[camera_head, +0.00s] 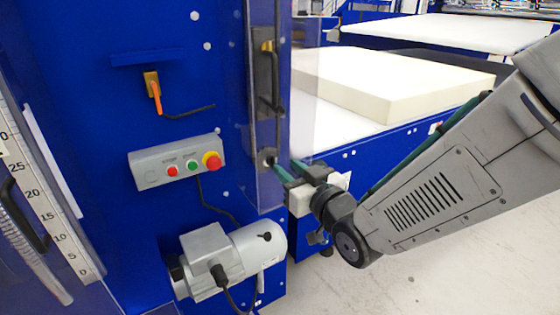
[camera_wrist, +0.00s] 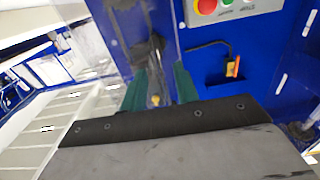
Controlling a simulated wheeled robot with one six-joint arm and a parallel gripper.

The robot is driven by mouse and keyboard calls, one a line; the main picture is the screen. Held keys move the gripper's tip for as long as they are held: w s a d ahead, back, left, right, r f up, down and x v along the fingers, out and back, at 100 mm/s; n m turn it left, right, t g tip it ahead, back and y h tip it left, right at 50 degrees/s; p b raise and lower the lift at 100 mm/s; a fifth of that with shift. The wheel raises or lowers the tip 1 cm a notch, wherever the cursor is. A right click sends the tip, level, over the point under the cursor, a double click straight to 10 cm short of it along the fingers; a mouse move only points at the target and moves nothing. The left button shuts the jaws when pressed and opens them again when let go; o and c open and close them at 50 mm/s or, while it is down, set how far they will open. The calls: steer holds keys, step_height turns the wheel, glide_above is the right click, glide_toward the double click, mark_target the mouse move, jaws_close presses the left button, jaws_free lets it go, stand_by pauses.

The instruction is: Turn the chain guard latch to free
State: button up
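A clear guard panel (camera_head: 264,190) stands on the right edge of the blue machine. Behind or on it is a dark plate with a black handle and a yellow piece at its top (camera_head: 267,46). A small dark round fitting (camera_head: 267,157) sits lower on the guard. I cannot tell for certain which of these is the latch. My gripper (camera_head: 281,165) has green fingers and reaches from the right, its tips close beside the round fitting. In the wrist view, my gripper (camera_wrist: 158,70) has its fingers apart, with dark hardware (camera_wrist: 150,50) seen between them. Contact cannot be told.
A grey button box (camera_head: 150,172) and an orange lever (camera_head: 153,88) are on the blue panel to the left. A grey motor (camera_head: 250,252) juts out below my gripper. A foam block (camera_head: 390,80) lies on the white table behind. Open floor is at the lower right.

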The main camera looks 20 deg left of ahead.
mark_target(276, 157)
steer(key=shift+x, duration=2.35)
jaws_close()
steer(key=shift+d+m, duration=0.1)
steer(key=shift+m, duration=0.2)
steer(key=m, duration=0.4)
steer(key=shift+w+d+f, duration=0.1)
steer(key=shift+w+d, duration=0.1)
steer(key=shift+w, duration=0.1)
steer(key=m, duration=0.4)
steer(key=shift+w+d+f+m, duration=0.2)
steer(key=shift+w+m, duration=0.05)
steer(key=shift+m, duration=0.15)
steer(key=shift+w+d+f+m, duration=0.1)
steer(key=shift+f+m, duration=0.1)
steer(key=shift+m, duration=1.25)
steer(key=shift+f+m, duration=0.2)
steer(key=shift+m, duration=1.2)
steer(key=shift+w+d+f+m, duration=0.1)
steer(key=shift+f+m, duration=0.1)
steer(key=shift+m, duration=1.25)
